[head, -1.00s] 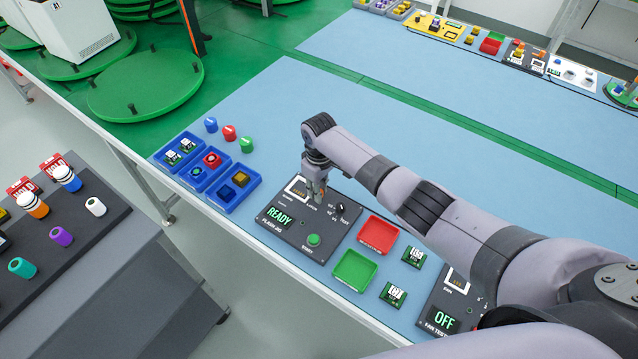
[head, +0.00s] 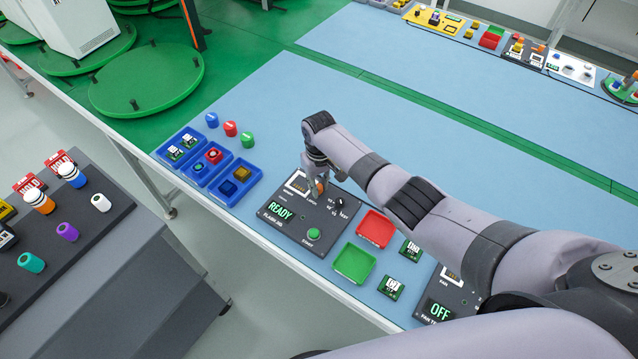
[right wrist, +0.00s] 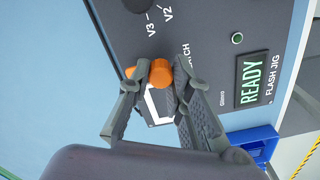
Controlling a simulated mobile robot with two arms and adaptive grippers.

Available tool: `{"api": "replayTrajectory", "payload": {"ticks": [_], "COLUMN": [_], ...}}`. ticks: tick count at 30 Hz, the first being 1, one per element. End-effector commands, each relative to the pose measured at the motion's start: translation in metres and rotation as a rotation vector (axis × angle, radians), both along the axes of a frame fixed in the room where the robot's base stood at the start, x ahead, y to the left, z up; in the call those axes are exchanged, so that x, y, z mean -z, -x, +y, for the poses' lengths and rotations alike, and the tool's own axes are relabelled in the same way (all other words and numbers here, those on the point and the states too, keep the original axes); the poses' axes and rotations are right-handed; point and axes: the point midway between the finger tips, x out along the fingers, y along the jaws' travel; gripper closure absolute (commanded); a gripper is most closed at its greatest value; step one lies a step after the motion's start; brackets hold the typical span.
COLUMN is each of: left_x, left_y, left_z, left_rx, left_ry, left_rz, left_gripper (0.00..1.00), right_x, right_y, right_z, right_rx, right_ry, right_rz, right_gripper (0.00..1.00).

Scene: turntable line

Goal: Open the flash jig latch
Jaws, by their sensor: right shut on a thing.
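The flash jig (head: 288,235) is a dark panel on the blue bench, with a lit green READY display (head: 281,209). That display also shows in the right wrist view (right wrist: 254,79). My right gripper (head: 318,187) is low over the jig's far side. In the right wrist view, my right gripper (right wrist: 158,79) is shut on the orange latch (right wrist: 160,71), whose round orange end sits between the fingertips. Another orange part shows by the left fingertip. The fingers partly hide a white-framed socket beneath. My left gripper is not in view.
A green START button (head: 314,235) and a black selector knob (head: 339,202) are on the jig. A red tray (head: 375,229) and a green tray (head: 354,263) lie to its right. Blue bins (head: 234,183) stand to its left. The bench behind is clear.

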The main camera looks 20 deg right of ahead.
Motion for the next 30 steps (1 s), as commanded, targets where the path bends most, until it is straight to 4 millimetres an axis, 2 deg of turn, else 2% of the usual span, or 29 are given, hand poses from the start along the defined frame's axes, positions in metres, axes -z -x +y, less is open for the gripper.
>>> {"api": "replayTrajectory", "payload": {"ticks": [5, 6, 14, 25, 30], "left_x": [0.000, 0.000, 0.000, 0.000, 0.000], "left_y": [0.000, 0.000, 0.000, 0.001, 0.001], "left_z": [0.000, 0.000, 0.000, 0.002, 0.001], "left_rx": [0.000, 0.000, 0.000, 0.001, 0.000], "left_ry": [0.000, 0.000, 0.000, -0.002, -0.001], "left_rz": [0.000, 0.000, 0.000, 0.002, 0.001], "left_gripper": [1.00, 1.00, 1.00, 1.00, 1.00], "right_x": [0.000, 0.000, 0.000, -0.004, -0.023], "right_y": [0.000, 0.000, 0.000, -0.001, -0.001], "right_z": [0.001, 0.001, 0.001, 0.000, 0.000], "right_rx": [0.000, 0.000, -0.001, -0.001, -0.002], "right_ry": [-0.002, -0.002, -0.001, -0.001, -0.002], "right_rz": [0.000, 0.000, -0.001, -0.002, -0.004], "right_gripper": [1.00, 0.78, 0.61, 0.60, 0.60]}}
